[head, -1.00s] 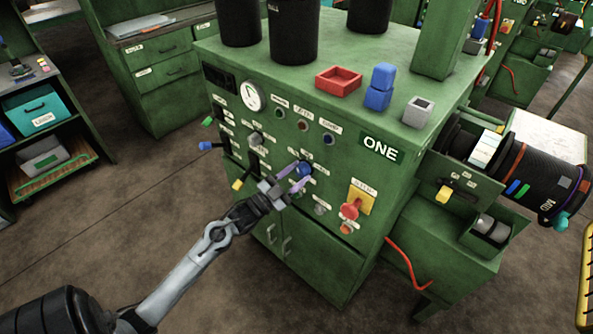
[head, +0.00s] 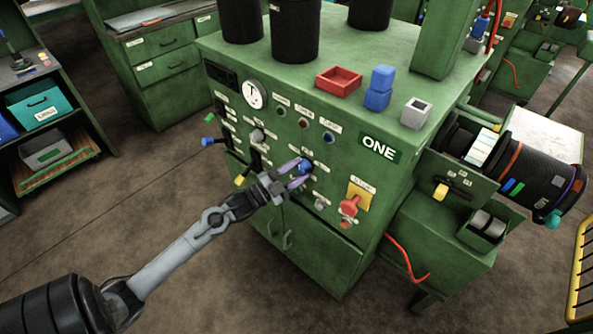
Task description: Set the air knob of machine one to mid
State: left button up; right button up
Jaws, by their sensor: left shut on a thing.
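Machine one is a green cabinet with a white-on-green ONE sign (head: 380,148) on its front. My left gripper (head: 297,170) is at the front panel, its purple-tipped fingers shut on a blue knob (head: 304,168). The label beside the knob is too small to read, so I cannot tell its setting. A grey knob (head: 257,136) sits to the left, and another small grey knob (head: 320,203) sits lower right. My right gripper is not in view.
A red stop button (head: 350,208) on a yellow plate juts out right of my gripper. Coloured levers (head: 208,141) stick out at the panel's left edge. The floor in front is clear.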

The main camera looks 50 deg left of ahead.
pick_arm(q)
jog(key=o, duration=1)
jog(key=shift+s+f, duration=0.1)
jog(key=shift+s, duration=0.15)
jog(key=p+v, duration=0.1)
jog(key=v, duration=0.9)
jog(key=shift+s+f, duration=0.1)
